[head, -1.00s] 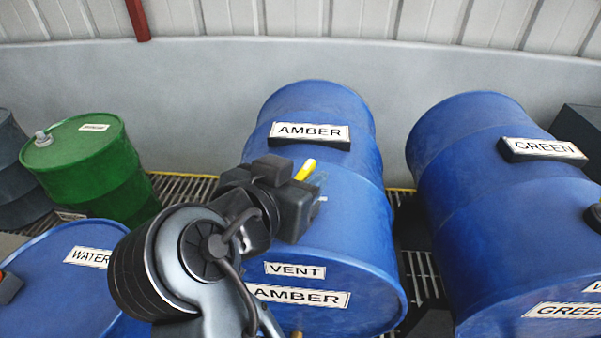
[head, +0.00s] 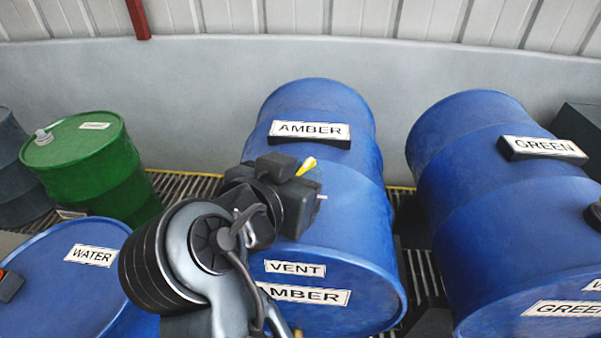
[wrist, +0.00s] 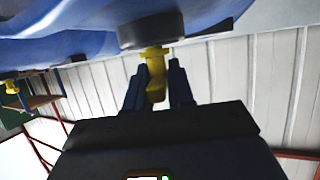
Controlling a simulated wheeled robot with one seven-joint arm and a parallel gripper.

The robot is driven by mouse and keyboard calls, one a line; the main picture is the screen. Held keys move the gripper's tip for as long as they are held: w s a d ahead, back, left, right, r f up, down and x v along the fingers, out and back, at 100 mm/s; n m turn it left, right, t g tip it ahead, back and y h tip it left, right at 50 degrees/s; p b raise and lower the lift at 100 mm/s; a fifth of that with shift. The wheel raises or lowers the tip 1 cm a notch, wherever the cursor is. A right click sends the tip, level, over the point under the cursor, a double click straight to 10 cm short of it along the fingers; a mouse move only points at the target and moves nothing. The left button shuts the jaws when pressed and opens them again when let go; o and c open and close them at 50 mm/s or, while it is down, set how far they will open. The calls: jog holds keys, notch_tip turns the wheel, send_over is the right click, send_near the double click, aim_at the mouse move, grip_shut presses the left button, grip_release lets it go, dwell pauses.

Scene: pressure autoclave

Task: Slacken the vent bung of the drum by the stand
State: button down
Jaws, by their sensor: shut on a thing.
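The blue drum marked AMBER (head: 345,205) lies on its side in the middle of the head view, with a VENT label (head: 295,268) on its end. My gripper (head: 312,178) is against its upper left end. In the wrist view, my gripper's two dark fingers (wrist: 158,80) are shut around the yellow vent bung (wrist: 155,62). The bung sits at a dark round collar (wrist: 150,29) on the blue drum. In the head view only a bit of yellow (head: 308,165) shows, and my wrist hides the rest. I cannot make out a stand beside this drum.
A blue GREEN drum (head: 480,190) lies close on the right, a blue WATER drum (head: 60,285) at lower left. A green drum (head: 90,165) stands behind on the grating. A grey wall (head: 200,85) closes the back. A wooden shelf (wrist: 40,101) shows in the wrist view.

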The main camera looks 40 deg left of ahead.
jog(key=shift+d+n+y, duration=0.1)
jog(key=shift+n+y, duration=0.3)
jog(key=n+g+y+p, duration=0.2)
jog(key=n+y, duration=0.1)
jog(key=shift+r+y, duration=0.1)
jog(key=shift+y, duration=0.3)
jog(key=n+g+y+p, duration=0.1)
jog(key=n+g+y, duration=0.1)
jog(key=n+y, duration=0.1)
jog(key=shift+w+n+g, duration=0.15)
jog(key=shift+n+g, duration=0.25)
jog(key=shift+n, duration=0.2)
jog(key=n+g+y+b, duration=0.1)
jog(key=n+g, duration=0.1)
jog(key=n+g+y, duration=0.1)
jog(key=n+g, duration=0.1)
jog(key=shift+f+g+y+b, duration=0.2)
jog(key=shift+g+y+b, duration=0.1)
jog(key=shift+y+b, duration=0.1)
jog(key=shift+n+g+b, duration=1.1)
jog(key=shift+n+g, duration=0.7)
jog(key=shift+g, duration=0.1)
jog(key=shift+r, duration=0.1)
jog(key=c, duration=1.1)
grip_release()
jog(key=shift+o, duration=0.2)
